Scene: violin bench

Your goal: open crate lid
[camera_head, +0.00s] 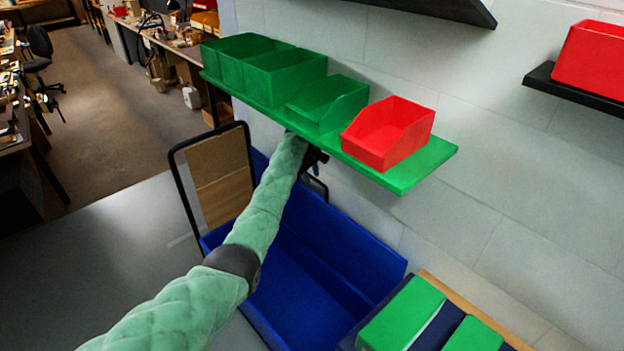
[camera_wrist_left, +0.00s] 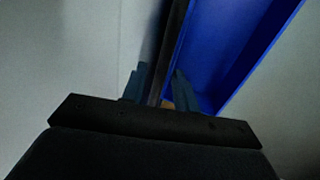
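A blue crate (camera_head: 285,302) stands against the wall with its inside in view. A blue panel (camera_head: 340,240) rises along its wall side; I cannot tell whether this is the raised lid or the crate's back wall. My left arm reaches over the crate. My left gripper (camera_head: 316,158) is at the far end, just under the green shelf, mostly hidden by the arm. In the left wrist view the two fingers of the left gripper (camera_wrist_left: 160,88) are on either side of a dark upright edge (camera_wrist_left: 170,50), beside the blue surface (camera_wrist_left: 235,50). Contact is unclear. The right gripper is not in view.
The green shelf (camera_head: 425,165) with green bins (camera_head: 285,75) and a red bin (camera_head: 390,133) hangs close above the gripper. A black-rimmed frame (camera_head: 180,172) stands at the crate's left. Green-topped boxes (camera_head: 402,315) are at its right.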

